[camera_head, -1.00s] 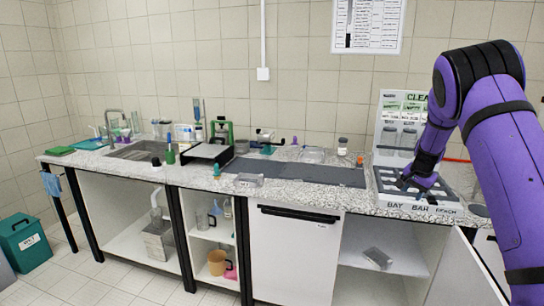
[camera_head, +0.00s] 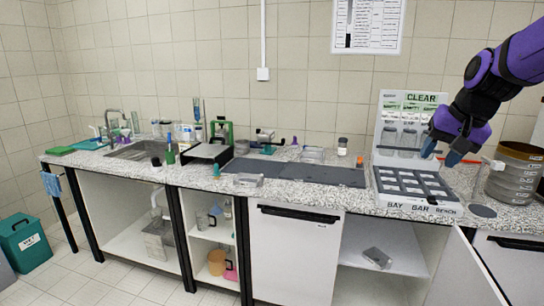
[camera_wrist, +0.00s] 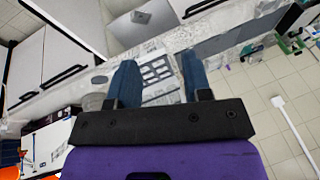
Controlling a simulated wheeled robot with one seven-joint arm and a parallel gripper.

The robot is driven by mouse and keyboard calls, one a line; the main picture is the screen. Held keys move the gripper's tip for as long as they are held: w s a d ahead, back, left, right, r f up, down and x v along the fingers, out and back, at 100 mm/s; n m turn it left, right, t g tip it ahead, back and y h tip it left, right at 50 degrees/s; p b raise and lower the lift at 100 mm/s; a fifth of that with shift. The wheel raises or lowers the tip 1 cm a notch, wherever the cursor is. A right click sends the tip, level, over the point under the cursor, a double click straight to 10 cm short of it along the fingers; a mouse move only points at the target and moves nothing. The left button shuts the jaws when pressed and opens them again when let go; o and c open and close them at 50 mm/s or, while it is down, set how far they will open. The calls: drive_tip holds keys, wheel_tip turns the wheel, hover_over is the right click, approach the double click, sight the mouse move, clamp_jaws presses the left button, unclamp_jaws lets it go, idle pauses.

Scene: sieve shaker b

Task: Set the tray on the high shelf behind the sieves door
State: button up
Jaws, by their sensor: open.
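A small grey metal tray-like piece (camera_head: 377,257) lies on the upper shelf (camera_head: 405,262) of the open cabinet at right. It also shows in the wrist view (camera_wrist: 141,17). A white door (camera_head: 455,270) stands swung open at this cabinet's right side; no label on it is readable. My gripper (camera_head: 441,153) is open and empty above the right rear of the slotted bay rack (camera_head: 412,187) on the counter. In the wrist view its blue fingers (camera_wrist: 158,78) are spread apart, with the rack beyond them. My gripper is well above and apart from the shelf piece.
A stack of round sieves (camera_head: 515,178) stands on the counter right of the rack. A panel with jars (camera_head: 402,108) rises behind the rack. The dark mat (camera_head: 310,174) is mostly bare.

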drive_tip(key=s+a+n, duration=0.2)
drive_tip(key=s, duration=0.9)
drive_tip(key=s+a+n+h, duration=0.1)
drive_tip(key=s+a+n, duration=0.1)
drive_tip(key=s, duration=1)
drive_tip(key=shift+a+f+n+t, duration=0.2)
drive_tip(key=shift+a+n+t, duration=0.2)
drive_tip(key=shift+a, duration=0.05)
drive_tip(key=shift+f, duration=0.1)
drive_tip(key=shift+c, duration=0.2)
drive_tip(key=c, duration=0.7)
clamp_jaws()
